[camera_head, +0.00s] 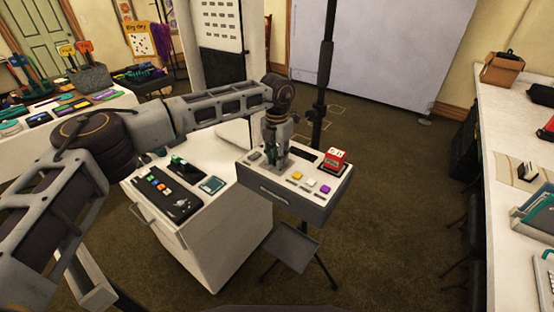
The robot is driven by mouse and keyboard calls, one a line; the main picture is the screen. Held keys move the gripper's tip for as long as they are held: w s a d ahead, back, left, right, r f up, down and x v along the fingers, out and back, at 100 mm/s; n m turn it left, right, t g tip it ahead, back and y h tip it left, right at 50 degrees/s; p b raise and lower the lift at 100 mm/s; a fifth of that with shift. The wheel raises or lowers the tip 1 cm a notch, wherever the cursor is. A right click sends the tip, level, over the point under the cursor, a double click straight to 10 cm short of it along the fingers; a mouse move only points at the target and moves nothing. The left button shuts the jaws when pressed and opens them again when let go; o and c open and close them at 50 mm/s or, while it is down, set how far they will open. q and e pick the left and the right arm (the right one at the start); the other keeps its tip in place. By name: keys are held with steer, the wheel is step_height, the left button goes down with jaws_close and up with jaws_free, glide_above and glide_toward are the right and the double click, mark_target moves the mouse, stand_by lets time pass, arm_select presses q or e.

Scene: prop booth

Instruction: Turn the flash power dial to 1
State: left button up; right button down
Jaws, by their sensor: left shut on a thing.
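A grey control box (284,194) with a light top panel stands on a dark stand in the middle of the head view. My left gripper (274,162) points down onto the left-middle part of its panel. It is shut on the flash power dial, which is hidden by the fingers. The dial's setting and markings cannot be read. The panel also bears a yellow button (297,175), a white button (311,182), a purple button (325,189) and a red block-like part (335,158) at the right. My right gripper is not in view.
A white cabinet (215,240) with a dark button panel (165,193) stands close left of the box. A dark pole (325,60) rises behind it. A small grey tray (291,247) is below in front. A long white counter (505,150) runs along the right; carpet between is clear.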

arm_select(q)
steer(key=shift+m, duration=1.1)
steer(key=shift+m+b, duration=0.4)
steer(key=shift+m, duration=0.6)
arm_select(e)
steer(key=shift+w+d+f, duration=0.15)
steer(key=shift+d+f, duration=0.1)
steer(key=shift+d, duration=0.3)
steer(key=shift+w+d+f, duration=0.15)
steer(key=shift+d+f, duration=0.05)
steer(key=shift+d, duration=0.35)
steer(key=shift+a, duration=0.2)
arm_select(q)
steer(key=o, duration=1.1)
steer(key=shift+c, duration=0.2)
steer(key=shift+r, duration=0.65)
step_height(320, 180, up, 11)
steer(key=shift+f, duration=0.15)
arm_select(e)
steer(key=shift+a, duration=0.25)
